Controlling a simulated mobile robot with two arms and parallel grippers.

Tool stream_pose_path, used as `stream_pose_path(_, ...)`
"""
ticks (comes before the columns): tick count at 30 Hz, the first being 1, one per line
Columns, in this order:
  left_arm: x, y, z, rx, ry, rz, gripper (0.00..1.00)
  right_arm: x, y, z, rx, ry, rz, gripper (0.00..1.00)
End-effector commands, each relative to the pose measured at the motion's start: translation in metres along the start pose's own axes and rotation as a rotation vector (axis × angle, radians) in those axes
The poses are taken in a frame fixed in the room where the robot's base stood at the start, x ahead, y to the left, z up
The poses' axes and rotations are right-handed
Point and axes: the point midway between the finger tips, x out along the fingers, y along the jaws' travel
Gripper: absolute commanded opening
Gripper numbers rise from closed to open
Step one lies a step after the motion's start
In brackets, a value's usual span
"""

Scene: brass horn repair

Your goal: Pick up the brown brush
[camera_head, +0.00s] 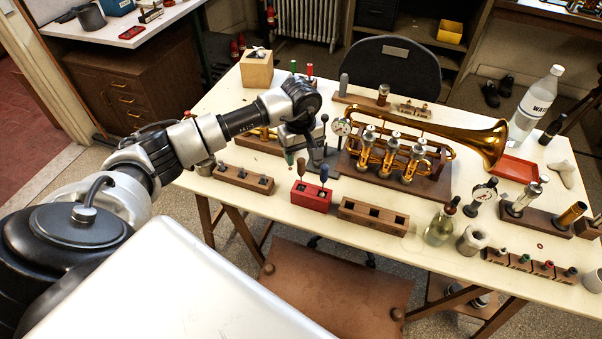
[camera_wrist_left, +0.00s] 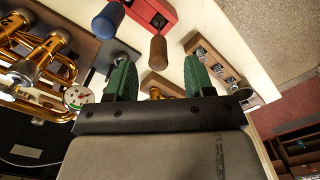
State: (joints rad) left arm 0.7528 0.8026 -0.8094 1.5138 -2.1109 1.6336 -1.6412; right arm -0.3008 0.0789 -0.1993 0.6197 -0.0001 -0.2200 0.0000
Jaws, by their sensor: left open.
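The brown brush (camera_head: 301,167) stands handle up in a red block (camera_head: 311,196), with a blue-handled tool (camera_head: 324,173) beside it. The left wrist view shows the brown handle (camera_wrist_left: 158,52), the blue handle (camera_wrist_left: 108,21) and the red block (camera_wrist_left: 153,12). My left gripper (camera_head: 297,156) is above and just behind the block. Its green fingers (camera_wrist_left: 158,78) are open and empty, and the brown handle shows beyond the gap between their tips. The brush's lower end is hidden in the block. My right gripper is not in view.
A wooden block with sockets (camera_head: 243,179) stands left of the red block, and another (camera_head: 373,215) right of it. A brass trumpet (camera_head: 440,125) lies behind on a wooden stand. A glass bottle (camera_head: 441,225) is at the right. The table's front edge is close.

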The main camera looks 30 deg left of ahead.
Motion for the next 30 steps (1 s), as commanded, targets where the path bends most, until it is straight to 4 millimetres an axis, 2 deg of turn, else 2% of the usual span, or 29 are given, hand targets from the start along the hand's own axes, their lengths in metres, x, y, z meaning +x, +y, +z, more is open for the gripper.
stream_pose_path(5, 0.023, 0.001, 0.001, -0.002, -0.006, -0.004, 0.53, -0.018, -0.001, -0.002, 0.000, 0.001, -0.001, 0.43)
stream_pose_path(9, 0.043, 0.001, 0.001, -0.002, -0.004, -0.002, 0.53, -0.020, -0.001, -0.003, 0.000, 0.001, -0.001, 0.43)
stream_pose_path(18, 0.050, 0.002, 0.001, -0.001, -0.002, 0.000, 0.53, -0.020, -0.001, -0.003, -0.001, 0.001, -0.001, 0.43)
stream_pose_path(20, 0.049, 0.002, 0.001, -0.001, -0.002, 0.000, 0.45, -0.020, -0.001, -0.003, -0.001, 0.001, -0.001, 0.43)
stream_pose_path(28, 0.049, 0.002, 0.000, -0.001, -0.002, 0.000, 0.04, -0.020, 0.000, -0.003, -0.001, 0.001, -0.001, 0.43)
stream_pose_path(30, 0.049, 0.002, 0.000, -0.001, -0.002, 0.000, 0.00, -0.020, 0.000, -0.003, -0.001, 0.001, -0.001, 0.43)
